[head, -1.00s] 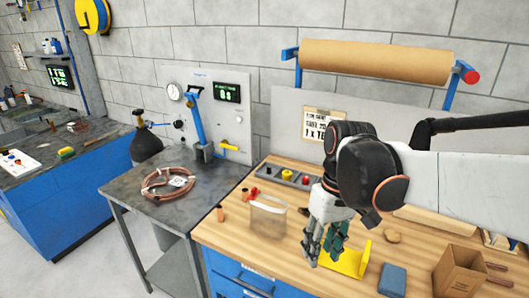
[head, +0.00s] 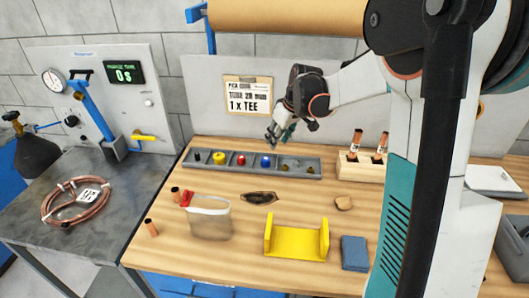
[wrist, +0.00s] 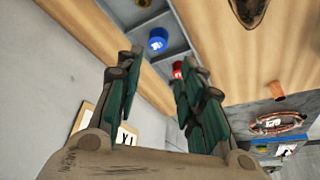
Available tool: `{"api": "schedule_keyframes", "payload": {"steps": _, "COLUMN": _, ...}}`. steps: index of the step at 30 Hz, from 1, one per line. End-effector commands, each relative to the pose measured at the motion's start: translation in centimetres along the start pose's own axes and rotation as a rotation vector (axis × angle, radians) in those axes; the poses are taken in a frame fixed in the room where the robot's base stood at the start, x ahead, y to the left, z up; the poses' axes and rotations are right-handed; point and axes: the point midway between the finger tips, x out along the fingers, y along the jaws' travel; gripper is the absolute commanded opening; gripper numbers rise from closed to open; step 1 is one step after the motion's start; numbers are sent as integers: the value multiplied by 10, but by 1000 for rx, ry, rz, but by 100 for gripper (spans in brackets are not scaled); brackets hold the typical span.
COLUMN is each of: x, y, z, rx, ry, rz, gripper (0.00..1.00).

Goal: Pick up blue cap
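The blue cap (head: 265,161) sits in a compartment of the grey tray (head: 310,170) at the back of the wooden bench. It also shows in the wrist view (wrist: 157,40), beyond my fingers. My gripper (head: 272,138) is above the tray, just up and to the right of the blue cap, and apart from it. In the wrist view my gripper (wrist: 152,85) has its two green-padded fingers spread with nothing between them. A red cap (head: 240,160) lies in the compartment left of the blue one, and a yellow cap (head: 219,158) is farther left.
A holder with copper tubes (head: 362,165) stands right of the tray. A back panel (head: 330,100) rises behind the tray.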

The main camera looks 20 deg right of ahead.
Motion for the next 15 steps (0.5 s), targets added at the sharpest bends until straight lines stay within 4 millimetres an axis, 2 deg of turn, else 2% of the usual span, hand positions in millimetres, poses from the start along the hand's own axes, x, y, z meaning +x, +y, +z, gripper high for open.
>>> {"api": "schedule_keyframes", "payload": {"steps": 5, "x": 22, "y": 4, "z": -2, "rx": -5, "ry": 7, "rz": 3, "gripper": 36}}
{"api": "schedule_keyframes", "payload": {"steps": 9, "x": 50, "y": 3, "z": -2, "rx": -5, "ry": 6, "rz": 3, "gripper": 36}}
{"api": "schedule_keyframes", "payload": {"steps": 15, "x": 80, "y": 3, "z": -2, "rx": -5, "ry": 6, "rz": 3, "gripper": 36}}
